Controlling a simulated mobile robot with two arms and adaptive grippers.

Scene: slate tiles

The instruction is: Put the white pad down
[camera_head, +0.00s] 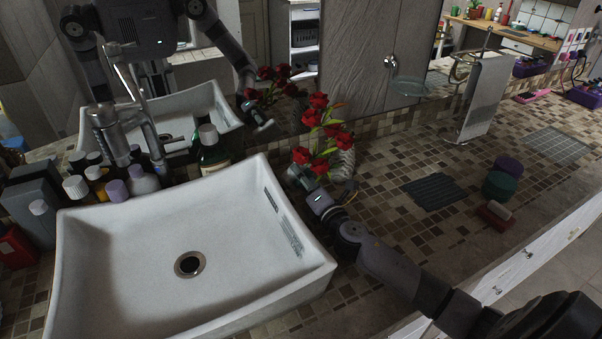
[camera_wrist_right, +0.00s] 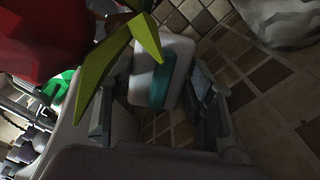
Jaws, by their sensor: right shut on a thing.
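The white pad (camera_wrist_right: 165,62), a small white block with a teal band, sits between the fingers of my right gripper (camera_wrist_right: 158,88) in the right wrist view. My right gripper (camera_head: 303,180) is shut on it. In the head view the gripper is beside the right rear corner of the sink, just in front of the red flowers, and the pad is small and hard to make out there. The wrist view shows tiled counter behind the pad; whether the pad touches it I cannot tell. My left gripper is not in view.
The white sink (camera_head: 130,240) fills the left. Red flowers (camera_head: 318,125) in a ribbed grey vase (camera_head: 342,163) stand close behind the gripper. A dark ribbed mat (camera_head: 436,191), a green round container (camera_head: 499,186) and a red-brown brush (camera_head: 495,215) lie right; tiled counter between is free.

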